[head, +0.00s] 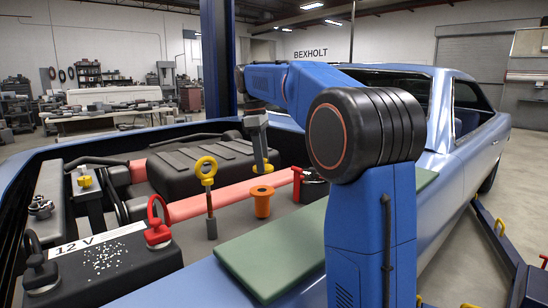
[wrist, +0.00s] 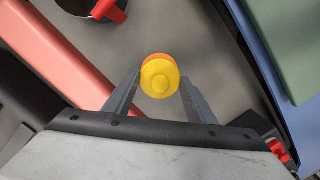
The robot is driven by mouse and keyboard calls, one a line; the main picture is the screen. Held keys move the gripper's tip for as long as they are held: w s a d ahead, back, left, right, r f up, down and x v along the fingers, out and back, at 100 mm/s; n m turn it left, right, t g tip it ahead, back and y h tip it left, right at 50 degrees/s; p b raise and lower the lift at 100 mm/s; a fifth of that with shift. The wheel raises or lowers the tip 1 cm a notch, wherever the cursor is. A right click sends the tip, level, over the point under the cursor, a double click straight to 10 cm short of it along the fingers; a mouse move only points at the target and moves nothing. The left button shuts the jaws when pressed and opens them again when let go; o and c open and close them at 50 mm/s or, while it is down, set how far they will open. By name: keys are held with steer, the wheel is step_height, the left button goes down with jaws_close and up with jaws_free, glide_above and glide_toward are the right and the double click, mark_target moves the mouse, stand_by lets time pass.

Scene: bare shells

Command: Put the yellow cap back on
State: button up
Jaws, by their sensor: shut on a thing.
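The yellow cap (head: 262,169) is held between the fingers of my gripper (head: 260,160), in the air in the engine bay. In the wrist view the cap (wrist: 160,79) is round and sits between the two grey fingertips of my gripper (wrist: 159,85). The orange flanged filler neck (head: 262,204) stands just below the cap in the head view, with a visible gap between them. In the wrist view an orange edge of the neck (wrist: 157,56) shows behind the cap, and the rest is hidden by it.
A yellow-ringed dipstick (head: 206,169) stands left of the neck. A red-handled part (head: 297,180) is close on the right. A battery (head: 110,262) with red and black clamps is at front left. A red pipe (head: 190,205) runs behind. A green mat (head: 260,255) lies on the fender.

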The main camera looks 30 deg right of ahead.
steer(key=shift+w+a+f, duration=0.15)
steer(key=shift+a+f, duration=0.1)
steer(key=shift+a, duration=0.05)
steer(key=shift+f, duration=3)
steer(key=shift+f, duration=0.15)
steer(key=o, duration=1.6)
steer(key=shift+r, duration=3.5)
